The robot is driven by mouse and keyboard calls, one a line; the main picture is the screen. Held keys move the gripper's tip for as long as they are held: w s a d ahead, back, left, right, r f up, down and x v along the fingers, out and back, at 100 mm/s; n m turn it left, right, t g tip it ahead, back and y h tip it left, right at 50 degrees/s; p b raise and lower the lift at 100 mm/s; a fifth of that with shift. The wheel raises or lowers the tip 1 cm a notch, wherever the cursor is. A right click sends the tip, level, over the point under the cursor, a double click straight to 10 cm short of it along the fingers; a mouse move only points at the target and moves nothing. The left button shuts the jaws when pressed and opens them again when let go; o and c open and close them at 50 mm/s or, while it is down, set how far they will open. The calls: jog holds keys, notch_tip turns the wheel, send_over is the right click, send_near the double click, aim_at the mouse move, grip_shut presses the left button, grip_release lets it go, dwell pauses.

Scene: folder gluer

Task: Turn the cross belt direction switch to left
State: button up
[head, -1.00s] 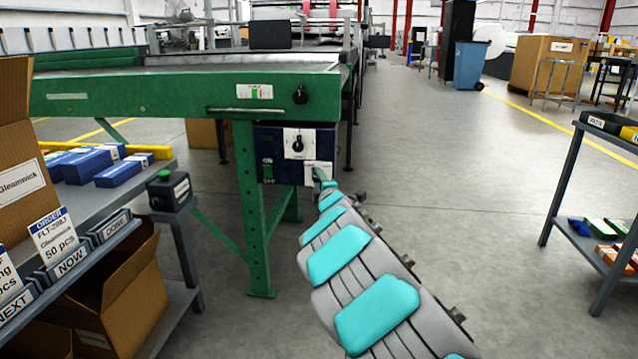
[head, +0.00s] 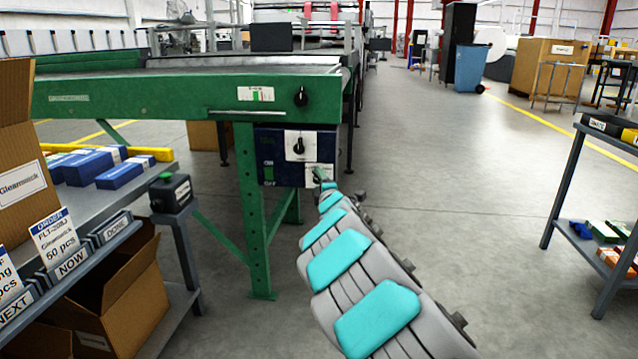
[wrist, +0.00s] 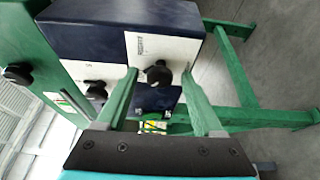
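The dark blue control box (head: 268,147) hangs under the green conveyor frame. In the head view, a black rotary knob (head: 298,146) sits on its upper white plate, and my gripper (head: 318,177) is at its lower white plate, partly covering it. In the wrist view, my gripper (wrist: 159,71) has its two green fingers apart, one each side of a black knob (wrist: 158,77) on a white plate. I see no clear contact. Another knob shows beside it on the box (wrist: 96,91). The labels are too small to read, so which knob is the direction switch cannot be told.
Another black knob (head: 301,96) is on the green conveyor frame (head: 180,95) above the box. A green leg (head: 252,215) stands just left of my arm. A grey bench (head: 150,200) with cartons is at left. The floor to the right is open.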

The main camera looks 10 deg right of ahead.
jog(key=shift+s, duration=0.15)
jog(key=s, duration=0.7)
jog(key=shift+s+d+p, duration=0.3)
jog(key=shift+d+p, duration=0.05)
